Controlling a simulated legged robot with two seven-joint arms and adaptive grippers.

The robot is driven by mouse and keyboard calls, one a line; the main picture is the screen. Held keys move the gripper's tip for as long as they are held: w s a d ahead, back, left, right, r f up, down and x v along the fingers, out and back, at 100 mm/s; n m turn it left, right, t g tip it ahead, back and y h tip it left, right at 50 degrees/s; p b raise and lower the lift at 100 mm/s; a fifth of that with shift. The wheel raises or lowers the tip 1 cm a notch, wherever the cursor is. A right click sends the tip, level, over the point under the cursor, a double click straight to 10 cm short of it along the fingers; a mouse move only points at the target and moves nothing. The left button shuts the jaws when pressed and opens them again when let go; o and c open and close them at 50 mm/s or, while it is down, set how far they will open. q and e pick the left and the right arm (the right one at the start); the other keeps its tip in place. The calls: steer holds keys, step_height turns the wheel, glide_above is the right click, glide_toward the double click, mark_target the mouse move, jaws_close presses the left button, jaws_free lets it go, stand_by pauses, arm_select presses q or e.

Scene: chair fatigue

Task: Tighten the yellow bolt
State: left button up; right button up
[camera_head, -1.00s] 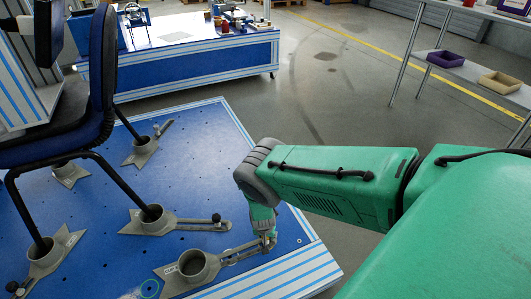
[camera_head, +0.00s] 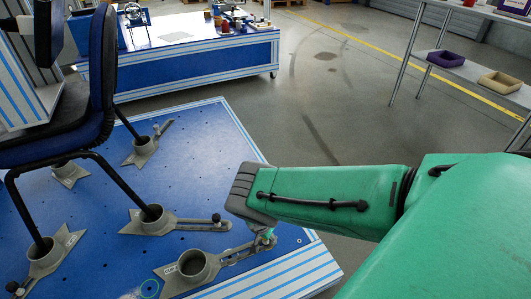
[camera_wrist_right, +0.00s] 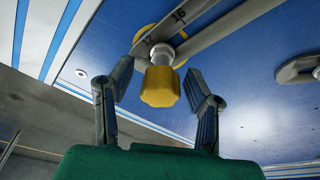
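The yellow bolt (camera_wrist_right: 160,88) shows in the right wrist view, its knobbed head facing the camera below a pale shank and a yellow ring against a grey slotted bar (camera_wrist_right: 206,35). My right gripper (camera_wrist_right: 158,82) is open, one finger on each side of the bolt head, with visible gaps. In the head view my right arm comes in from the right and its gripper (camera_head: 263,238) is small and mostly hidden at the end of the slotted bar of the front cup clamp (camera_head: 193,266). The bolt cannot be made out there. My left gripper is not in view.
A blue chair (camera_head: 85,110) stands on the blue platform (camera_head: 190,150), its legs in several grey cup clamps. A blue workbench (camera_head: 180,65) stands behind. A shelf with a purple bin (camera_head: 446,58) and a tan bin (camera_head: 500,82) is at right. The floor between is clear.

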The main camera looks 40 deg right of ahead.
steer(key=shift+w+d, duration=0.1)
steer(key=shift+r, duration=0.1)
steer(key=shift+d+r+n+p, duration=0.1)
steer(key=shift+r+n+p, duration=0.05)
steer(key=shift+n+p, duration=0.65)
steer(key=shift+n+t+p, duration=0.4)
steer(key=shift+n+p, duration=0.1)
steer(key=shift+n, duration=0.8)
steer(key=shift+f, duration=0.2)
